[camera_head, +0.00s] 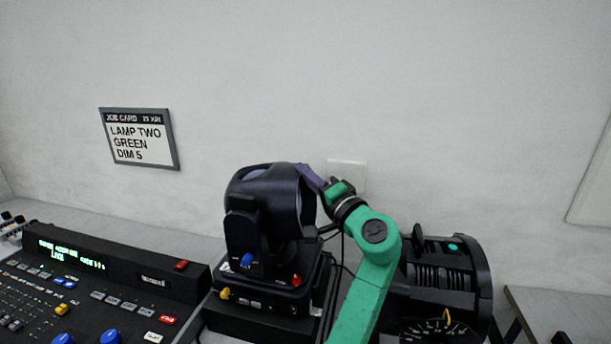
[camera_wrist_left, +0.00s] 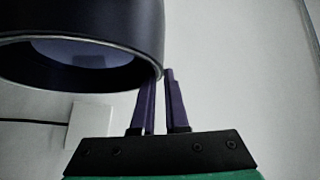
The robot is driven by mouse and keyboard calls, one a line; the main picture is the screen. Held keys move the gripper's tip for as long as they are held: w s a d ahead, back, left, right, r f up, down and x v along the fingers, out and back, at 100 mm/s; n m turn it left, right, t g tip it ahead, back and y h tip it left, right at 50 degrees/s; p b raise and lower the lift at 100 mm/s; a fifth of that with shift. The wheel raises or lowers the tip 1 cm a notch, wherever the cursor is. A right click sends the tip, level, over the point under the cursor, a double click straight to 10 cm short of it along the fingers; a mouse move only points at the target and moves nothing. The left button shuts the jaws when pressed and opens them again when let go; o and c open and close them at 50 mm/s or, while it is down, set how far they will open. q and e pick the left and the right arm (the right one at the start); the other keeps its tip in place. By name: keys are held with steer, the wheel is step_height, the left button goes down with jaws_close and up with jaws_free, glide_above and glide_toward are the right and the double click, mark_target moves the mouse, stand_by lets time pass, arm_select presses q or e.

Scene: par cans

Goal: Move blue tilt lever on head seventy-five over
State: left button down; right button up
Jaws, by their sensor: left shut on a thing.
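The dark moving head (camera_head: 262,192) stands on its black base, its barrel tilted toward the right. A small blue lever (camera_head: 247,259) shows low on its front; a yellow knob (camera_head: 224,293) and a red knob (camera_head: 296,280) sit on the base. My left gripper (camera_head: 306,172), with purple fingers on a green arm, is at the barrel's right rim, away from the blue lever. In the left wrist view, the fingers (camera_wrist_left: 160,78) are shut on the rim of the barrel (camera_wrist_left: 95,45); the exact contact is partly hidden. My right gripper is out of view.
A control desk (camera_head: 100,285) with a lit display fills the lower left. A black lamp with a dial (camera_head: 450,275) stands right of my arm. Cables hang behind the arm. A job card (camera_head: 139,139) is on the wall. The space above the head is free.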

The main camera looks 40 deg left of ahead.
arm_select(q)
steer(key=f+b, duration=0.1)
steer(key=b, duration=0.1)
steer(key=d+f+m+y+b, duration=0.1)
steer(key=b, duration=0.1)
steer(key=shift+w+d+m+t, duration=0.1)
steer(key=shift+w+m+t, duration=0.2)
steer(key=shift+w+t, duration=0.1)
steer(key=c, duration=1.2)
jaws_free()
steer(key=shift+o, duration=1.4)
steer(key=shift+f, duration=0.1)
steer(key=shift+a, duration=0.25)
steer(key=shift+d, duration=0.1)
